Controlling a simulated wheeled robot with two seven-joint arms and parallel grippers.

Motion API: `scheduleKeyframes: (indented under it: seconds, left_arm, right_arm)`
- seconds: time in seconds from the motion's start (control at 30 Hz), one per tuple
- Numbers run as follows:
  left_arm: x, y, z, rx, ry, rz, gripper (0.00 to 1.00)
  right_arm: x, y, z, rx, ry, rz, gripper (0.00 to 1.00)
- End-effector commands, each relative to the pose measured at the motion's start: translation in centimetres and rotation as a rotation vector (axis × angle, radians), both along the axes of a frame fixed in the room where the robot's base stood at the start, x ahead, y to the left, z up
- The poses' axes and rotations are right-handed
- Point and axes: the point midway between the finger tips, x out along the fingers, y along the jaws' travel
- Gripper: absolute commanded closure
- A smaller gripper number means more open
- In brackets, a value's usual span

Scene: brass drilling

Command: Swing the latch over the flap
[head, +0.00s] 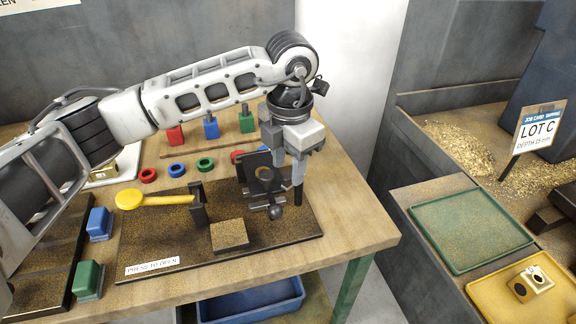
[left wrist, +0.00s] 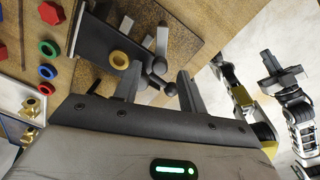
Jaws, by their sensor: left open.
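A dark upright flap (head: 253,168) with a brass-coloured ring stands at the right part of a dark base plate (head: 160,248). It also shows in the left wrist view (left wrist: 95,38). A dark lever with a ball knob (head: 275,213), which looks like the latch, sits low in front of the flap; its ball (left wrist: 160,66) shows in the left wrist view. My left gripper (head: 288,188) points down beside the flap. Its fingers are apart, with the ball between or just beyond them; I cannot tell if they touch it. My right gripper (left wrist: 277,70) seems to show far off, its jaws unclear.
A yellow-ended lever (head: 150,199) runs to a dark post (head: 198,205), with a speckled square block (head: 229,235) nearby. Red, blue and green blocks and rings lie behind and left. The table's right edge is close; a green tray (head: 470,230) lies beyond the gap.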

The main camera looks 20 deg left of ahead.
Motion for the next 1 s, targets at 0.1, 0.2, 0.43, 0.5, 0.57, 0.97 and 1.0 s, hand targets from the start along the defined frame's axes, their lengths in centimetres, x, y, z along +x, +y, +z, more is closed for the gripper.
scheduleKeyframes:
  seconds: [0.1, 0.2, 0.43, 0.5, 0.57, 0.97, 1.0]
  left_arm:
    - [0.0, 0.1, -1.4, 0.001, 0.002, 0.001, 0.59]
    - [0.0, 0.1, -2.0, 0.0, 0.001, 0.0, 0.59]
    - [0.1, 0.1, -2.3, -0.001, -0.001, 0.0, 0.59]
    - [0.1, 0.1, -2.3, 0.0, 0.0, 0.0, 0.59]
    - [0.1, 0.1, -2.3, 0.0, 0.0, 0.0, 0.7]
    - [0.1, 0.1, -2.3, -0.001, -0.001, -0.019, 1.0]
    - [0.1, 0.1, -2.4, -0.001, -0.002, -0.029, 1.0]
  right_arm:
    - [0.0, -0.2, 0.3, -0.003, -0.001, -0.003, 1.0]
    - [0.1, -0.3, 0.2, -0.005, 0.0, -0.004, 1.0]
    - [0.1, -0.3, 0.1, -0.006, 0.001, -0.004, 1.0]
    - [0.1, -0.3, 0.1, -0.006, 0.001, -0.004, 1.0]
    - [0.2, -0.3, 0.1, -0.006, 0.001, -0.004, 1.0]
    - [0.3, -0.2, 0.0, -0.003, -0.005, -0.003, 1.0]
    - [0.3, -0.1, -0.1, -0.001, -0.006, -0.003, 1.0]
